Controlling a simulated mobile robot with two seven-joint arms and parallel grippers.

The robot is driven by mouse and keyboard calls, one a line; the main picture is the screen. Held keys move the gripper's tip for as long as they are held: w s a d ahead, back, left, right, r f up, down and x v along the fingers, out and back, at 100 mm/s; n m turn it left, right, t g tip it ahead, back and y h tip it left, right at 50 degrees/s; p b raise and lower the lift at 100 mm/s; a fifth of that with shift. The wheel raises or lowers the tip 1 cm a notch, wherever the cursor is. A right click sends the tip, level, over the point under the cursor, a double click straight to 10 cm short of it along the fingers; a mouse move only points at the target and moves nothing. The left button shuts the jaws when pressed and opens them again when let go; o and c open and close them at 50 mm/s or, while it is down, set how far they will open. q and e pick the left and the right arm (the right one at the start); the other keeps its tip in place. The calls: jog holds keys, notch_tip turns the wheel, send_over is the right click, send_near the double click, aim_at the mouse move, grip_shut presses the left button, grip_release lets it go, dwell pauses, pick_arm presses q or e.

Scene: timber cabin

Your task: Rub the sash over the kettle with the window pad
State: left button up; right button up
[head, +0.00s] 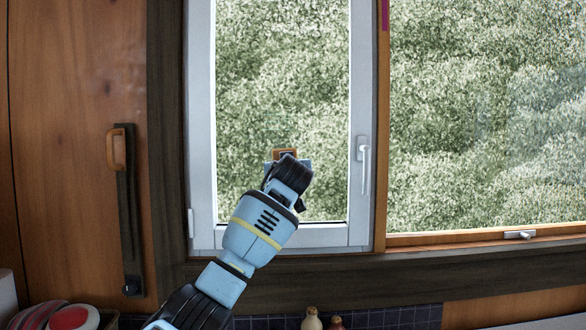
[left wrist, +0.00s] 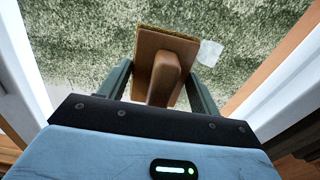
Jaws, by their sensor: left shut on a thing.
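The white-framed window sash (head: 201,120) stands upright in front of me, with green foliage behind its glass. My left gripper (head: 287,163) is in front of the lower middle of this pane. It is shut on the handle of the brown window pad (head: 285,152); in the left wrist view the fingers (left wrist: 160,82) flank the handle, and the flat pad (left wrist: 148,48) faces the glass. Whether the pad touches the glass, I cannot tell. A pale translucent patch (left wrist: 209,53) shows just right of the pad. No kettle is clearly visible. My right gripper is not in view.
A white window handle (head: 363,160) sits on the sash's right side. A wider wood-framed pane (head: 480,120) is to the right. A wooden door with a dark handle plate (head: 128,220) is left. Small bottles (head: 312,319) and red-and-white ware (head: 72,318) stand below.

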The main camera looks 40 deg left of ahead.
aim_at(268, 158)
pick_arm(q)
jog(key=shift+s+a, duration=0.4)
jog(key=shift+a, duration=0.1)
jog(key=shift+a, duration=0.1)
jog(key=s+a, duration=0.2)
jog(key=shift+s+a, duration=0.2)
jog(key=shift+a, duration=0.1)
jog(key=shift+r, duration=0.1)
jog(key=shift+r, duration=0.95)
jog(key=shift+w+d, duration=0.1)
jog(key=shift+w+d+f, duration=0.15)
jog(key=shift+w+d, duration=1)
jog(key=shift+d, duration=0.25)
